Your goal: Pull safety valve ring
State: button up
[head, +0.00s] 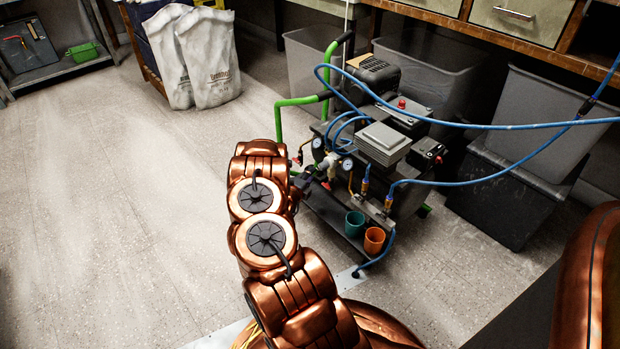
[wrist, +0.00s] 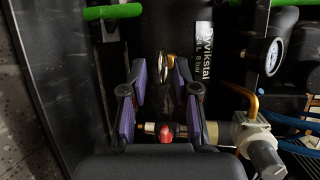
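The air compressor (head: 385,135) stands on the floor, with a green handle and blue hoses. In the wrist view my gripper (wrist: 160,78) is open, its two purple-padded fingers apart in front of the compressor's dark tank. A small thin metal ring (wrist: 162,66) shows between the fingertips, beside a brass fitting (wrist: 171,62). I cannot tell whether either finger touches it. A red knob (wrist: 165,134) on a brass fitting lies lower, near the base of the fingers. In the head view my gripper (head: 305,182) is small and dark at the compressor's left side, and the ring cannot be made out.
A pressure gauge (wrist: 265,54) and a grey regulator (wrist: 258,140) sit right of my fingers. A green bar (wrist: 112,12) crosses above. Blue hoses (head: 470,126) run to the right. Grey bins (head: 535,120) stand behind. The floor at left is clear.

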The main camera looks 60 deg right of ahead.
jog(key=shift+d, duration=0.25)
grip_shut()
dwell(0.6)
